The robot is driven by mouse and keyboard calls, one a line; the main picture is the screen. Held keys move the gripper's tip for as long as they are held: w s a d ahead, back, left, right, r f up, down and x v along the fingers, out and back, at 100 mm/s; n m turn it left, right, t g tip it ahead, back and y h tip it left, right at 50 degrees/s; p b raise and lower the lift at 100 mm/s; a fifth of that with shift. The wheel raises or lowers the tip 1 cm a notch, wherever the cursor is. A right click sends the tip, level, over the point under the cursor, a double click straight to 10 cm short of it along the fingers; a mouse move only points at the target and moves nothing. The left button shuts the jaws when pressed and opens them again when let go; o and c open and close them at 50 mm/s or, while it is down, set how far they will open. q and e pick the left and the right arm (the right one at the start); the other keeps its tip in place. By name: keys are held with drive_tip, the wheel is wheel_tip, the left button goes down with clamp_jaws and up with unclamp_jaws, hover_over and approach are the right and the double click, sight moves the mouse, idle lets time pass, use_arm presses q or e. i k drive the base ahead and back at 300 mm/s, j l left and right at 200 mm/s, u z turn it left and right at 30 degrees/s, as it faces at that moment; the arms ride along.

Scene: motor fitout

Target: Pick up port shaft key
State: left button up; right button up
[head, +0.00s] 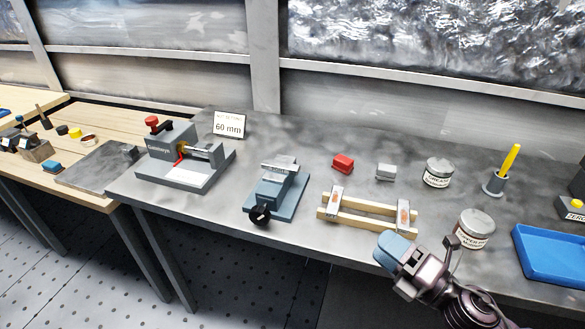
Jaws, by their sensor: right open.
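I cannot pick out the port shaft key for certain; no part here is clearly marked as it. A small red block (343,162) and a small grey block (386,172) lie apart on the grey bench. A motor-like unit (172,147) with a red knob and a short shaft stands on a grey base at the left. My right gripper (421,250) is open near the bench's front edge, in front of the wooden cradle and beside the lower labelled tin. I see nothing held in it. My left gripper is not in view.
A blue-grey vise (278,188) stands mid-bench, right of the unit. A wooden cradle (365,225) carries two metal pieces. Tins (438,173) (476,225), a holder with a yellow stick (496,183) and a blue tray (548,262) fill the right. A "60 mm" sign (229,124) stands behind.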

sight(276, 166)
drive_tip(key=i, duration=1)
